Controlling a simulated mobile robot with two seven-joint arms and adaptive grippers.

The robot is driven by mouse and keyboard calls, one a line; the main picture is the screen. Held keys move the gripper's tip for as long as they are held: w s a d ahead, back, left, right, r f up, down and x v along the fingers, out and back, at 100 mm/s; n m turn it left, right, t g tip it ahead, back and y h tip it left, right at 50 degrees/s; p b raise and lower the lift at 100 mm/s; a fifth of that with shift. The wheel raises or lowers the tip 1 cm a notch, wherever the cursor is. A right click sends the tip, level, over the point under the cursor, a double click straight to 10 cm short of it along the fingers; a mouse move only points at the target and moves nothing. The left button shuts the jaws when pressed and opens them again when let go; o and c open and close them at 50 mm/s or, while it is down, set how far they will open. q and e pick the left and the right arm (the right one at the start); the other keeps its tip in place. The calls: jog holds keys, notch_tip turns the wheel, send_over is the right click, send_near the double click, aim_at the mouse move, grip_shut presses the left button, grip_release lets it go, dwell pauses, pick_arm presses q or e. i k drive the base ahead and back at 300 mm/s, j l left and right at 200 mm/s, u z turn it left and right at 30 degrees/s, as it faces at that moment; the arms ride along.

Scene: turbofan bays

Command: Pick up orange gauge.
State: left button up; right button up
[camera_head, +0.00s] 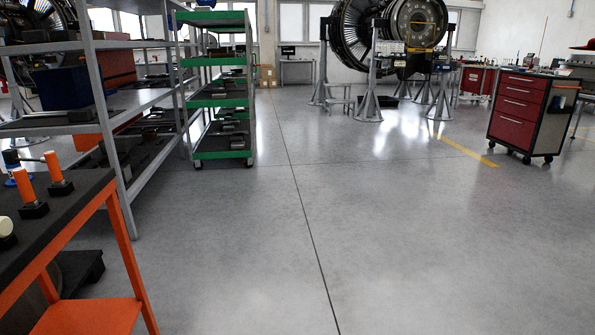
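Two upright orange cylinders with black bases stand on a dark-topped orange workbench (62,226) at the left edge. One orange cylinder (53,167) is farther back and to the right; the other orange cylinder (24,186) is a little nearer and to the left. I cannot tell which of them, if either, is the orange gauge. Neither of my grippers is in view, so their state does not show.
A blue-and-black item (11,158) and a pale round item (5,227) share the bench. A grey shelf rack (110,130) and a green trolley (218,102) stand behind. A red drawer cabinet (518,108) is at right. The central floor is clear.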

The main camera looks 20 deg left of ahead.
aim_at(20, 175)
jog(key=i+j+u, duration=0.15)
jog(key=i+u, duration=0.55)
jog(key=i, duration=0.2)
jog(key=i+l+u, duration=0.1)
jog(key=i+u, duration=0.5)
jog(key=u, duration=0.15)
jog(key=i+l+u, duration=0.1)
jog(key=u, duration=0.25)
jog(key=i+l+u, duration=0.15)
jog(key=i+u, duration=0.25)
jog(key=i+l+u, duration=0.1)
jog(key=u, duration=0.3)
jog(key=i+l+u, duration=0.15)
jog(key=u, duration=0.25)
jog(key=i+l+u, duration=0.2)
jog(key=u, duration=0.25)
jog(key=i+l+u, duration=0.1)
jog(key=l+u, duration=0.3)
jog(key=i+j, duration=0.05)
jog(key=j, duration=0.05)
